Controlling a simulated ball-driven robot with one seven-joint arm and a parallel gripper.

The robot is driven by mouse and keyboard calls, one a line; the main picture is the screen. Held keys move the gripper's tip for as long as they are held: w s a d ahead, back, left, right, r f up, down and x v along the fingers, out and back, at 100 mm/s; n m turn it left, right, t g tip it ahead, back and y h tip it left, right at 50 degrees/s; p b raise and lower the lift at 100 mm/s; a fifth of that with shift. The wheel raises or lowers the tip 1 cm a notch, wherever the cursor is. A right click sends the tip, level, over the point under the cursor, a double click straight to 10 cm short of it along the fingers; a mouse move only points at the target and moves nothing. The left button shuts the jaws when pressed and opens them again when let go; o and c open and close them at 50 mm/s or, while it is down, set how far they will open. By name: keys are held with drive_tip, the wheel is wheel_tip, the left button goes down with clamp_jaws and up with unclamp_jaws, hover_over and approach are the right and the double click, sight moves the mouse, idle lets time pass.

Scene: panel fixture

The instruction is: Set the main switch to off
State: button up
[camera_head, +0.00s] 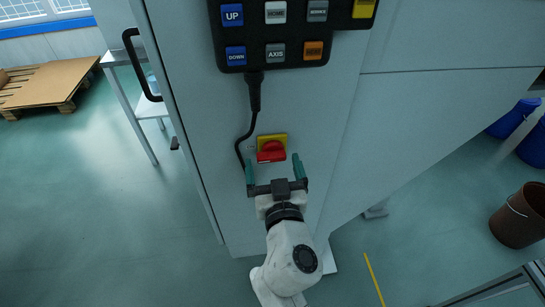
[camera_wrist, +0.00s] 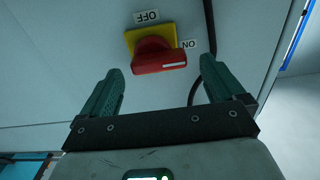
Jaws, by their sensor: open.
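The main switch is a red knob (camera_head: 270,152) on a yellow plate (camera_head: 280,138), mounted on the pale cabinet front. In the wrist view the red knob (camera_wrist: 158,58) lies across the yellow plate (camera_wrist: 136,37). Its white mark is at the right end, on the side of the ON label (camera_wrist: 189,43). The OFF label (camera_wrist: 147,16) is at the plate's top edge, upside down. My gripper (camera_head: 274,161) is open and empty, its green fingers on either side of the knob. In the wrist view my gripper (camera_wrist: 161,68) shows a gap between each finger and the knob.
A control pendant (camera_head: 295,32) with labelled buttons hangs above the switch. Its black cable (camera_head: 252,117) runs down the panel just left of the switch and behind my gripper. A door handle (camera_head: 138,65) is at the upper left. The panel around the switch is otherwise flat.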

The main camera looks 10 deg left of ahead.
drive_tip(key=shift+x, duration=1)
drive_tip(key=c, duration=1)
drive_tip(key=shift+c, duration=0.2)
